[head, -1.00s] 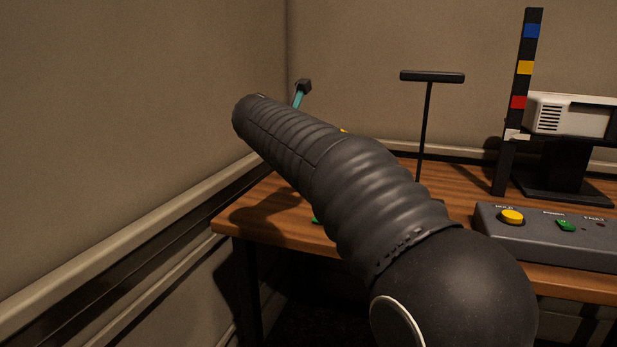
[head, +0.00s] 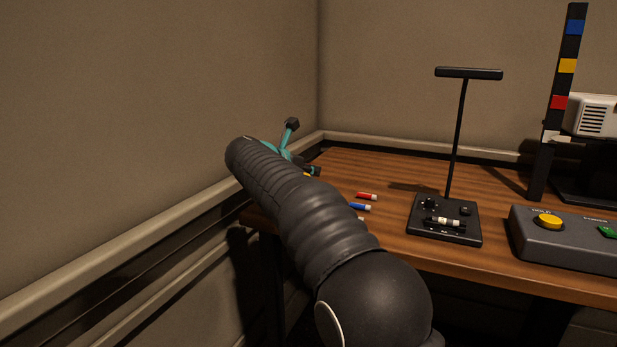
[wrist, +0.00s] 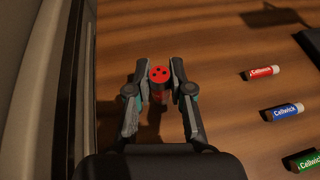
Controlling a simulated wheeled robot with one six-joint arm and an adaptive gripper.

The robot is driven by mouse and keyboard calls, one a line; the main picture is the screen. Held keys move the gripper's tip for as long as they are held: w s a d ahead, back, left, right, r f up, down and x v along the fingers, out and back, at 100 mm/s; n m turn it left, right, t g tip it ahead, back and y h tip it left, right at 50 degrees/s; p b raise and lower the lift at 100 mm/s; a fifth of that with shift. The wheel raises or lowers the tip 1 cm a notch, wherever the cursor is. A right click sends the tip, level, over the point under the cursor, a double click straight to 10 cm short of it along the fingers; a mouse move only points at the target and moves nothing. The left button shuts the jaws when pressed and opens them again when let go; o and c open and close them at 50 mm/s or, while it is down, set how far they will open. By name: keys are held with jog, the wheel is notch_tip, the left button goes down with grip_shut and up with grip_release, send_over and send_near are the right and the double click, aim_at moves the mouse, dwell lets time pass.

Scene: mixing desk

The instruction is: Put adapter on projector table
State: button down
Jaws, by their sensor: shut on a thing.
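In the wrist view, my gripper (wrist: 160,80) is shut on a small round red piece with dark holes in its top, which I take to be the adapter (wrist: 159,74). The adapter is upright between the fingertips, above the wooden table (wrist: 215,40). In the head view, my arm hides most of the gripper, and I cannot make out the adapter. The wooden table (head: 400,172) also shows there. The white projector (head: 592,114) stands on a black stand at the right, cut off by the picture edge.
Red (wrist: 262,72), blue (wrist: 287,112) and green (wrist: 309,160) batteries lie right of my gripper. A black device with a T-shaped post (head: 459,140), a grey button box (head: 565,240) and a color-marked post (head: 566,85) stand farther right. A wall is close on the left.

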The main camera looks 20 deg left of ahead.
jog(key=shift+f, duration=0.4)
jog(key=shift+f, duration=0.15)
jog(key=c, duration=1)
grip_release()
jog(key=shift+c, duration=0.2)
jog(key=p+v, duration=0.1)
jog(key=v, duration=1.1)
